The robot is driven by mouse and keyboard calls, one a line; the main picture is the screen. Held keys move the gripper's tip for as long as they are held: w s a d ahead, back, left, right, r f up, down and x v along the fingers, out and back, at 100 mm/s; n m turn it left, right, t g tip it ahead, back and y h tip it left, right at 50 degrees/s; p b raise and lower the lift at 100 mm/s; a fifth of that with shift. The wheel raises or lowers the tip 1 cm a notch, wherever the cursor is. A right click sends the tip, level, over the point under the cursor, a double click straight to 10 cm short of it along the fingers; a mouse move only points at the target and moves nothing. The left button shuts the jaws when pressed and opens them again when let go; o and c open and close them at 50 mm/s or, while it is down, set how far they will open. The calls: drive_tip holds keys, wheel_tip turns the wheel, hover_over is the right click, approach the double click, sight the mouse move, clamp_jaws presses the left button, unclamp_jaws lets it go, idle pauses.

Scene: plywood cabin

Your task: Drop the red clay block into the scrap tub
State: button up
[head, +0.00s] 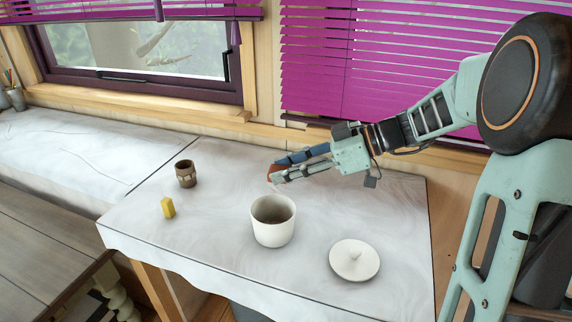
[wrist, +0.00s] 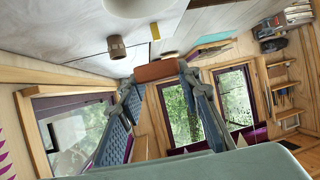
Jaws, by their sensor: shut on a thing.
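My gripper (head: 279,171) is shut on the red clay block (head: 273,171). In the wrist view the block (wrist: 157,71) lies crosswise between the two fingertips of my gripper (wrist: 156,76). The block is held above the table, behind the white tub in the head view. The white tub (head: 273,231) stands upright and open on the table, and I take it for the scrap tub. Its inside looks dark, and its bottom is hard to make out. Part of a white round thing, likely the tub (wrist: 138,6), shows at the top of the wrist view.
A white lid (head: 354,262) lies right of the tub. A brown mug (head: 186,176) and a yellow block (head: 168,208) stand on the left of the pale table (head: 330,215). The window wall with purple blinds (head: 370,70) rises behind.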

drive_tip(key=shift+f, duration=2.55)
drive_tip(key=o, duration=1.3)
drive_tip(key=v, duration=1.2)
drive_tip(key=shift+d, duration=0.1)
